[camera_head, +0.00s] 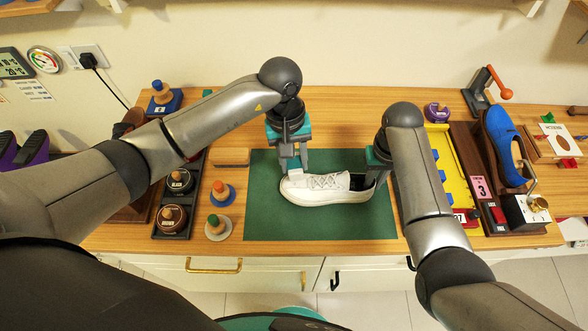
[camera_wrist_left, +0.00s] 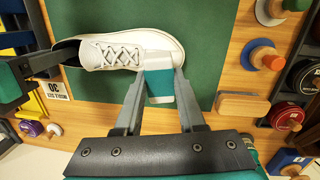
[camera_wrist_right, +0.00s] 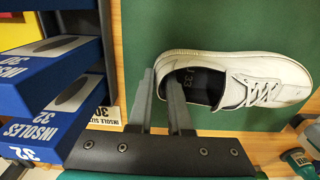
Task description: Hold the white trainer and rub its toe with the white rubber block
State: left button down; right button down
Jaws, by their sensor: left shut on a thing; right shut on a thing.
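The white trainer (camera_head: 325,189) lies on the green mat (camera_head: 275,223) with its toe to the left and its heel to the right. My left gripper (camera_head: 295,170) is shut on the white rubber block (camera_wrist_left: 157,67), whose lower part is teal. In the left wrist view the block's white end is at the trainer's toe (camera_wrist_left: 165,44), touching or nearly so. My right gripper (camera_head: 374,180) is shut on the heel of the trainer, with its fingers around the back wall. The trainer also shows in the right wrist view (camera_wrist_right: 240,80).
Round wooden-knobbed brushes (camera_head: 218,227) and dark tins (camera_head: 172,220) stand left of the mat. A blue shoe (camera_head: 503,146) on a stand, a yellow tray (camera_head: 442,160) and insole boxes (camera_wrist_right: 50,80) are to the right. The mat's front is clear.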

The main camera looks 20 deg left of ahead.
pick_arm(q)
jog(key=r+n, duration=0.2)
jog(key=w+r+n, duration=0.1)
jog(key=r+n, duration=0.1)
jog(key=r+n+y, duration=0.1)
jog(key=r, duration=0.1)
jog(key=shift+w+d+r+n, duration=0.1)
jog(key=shift+w+n, duration=0.2)
jog(key=shift+n, duration=0.1)
jog(key=shift+w+r+n, duration=0.1)
jog(key=shift+r+n, duration=0.6)
jog(key=shift+n, duration=0.1)
jog(key=shift+f, duration=2.45)
jog(key=shift+r, duration=0.5)
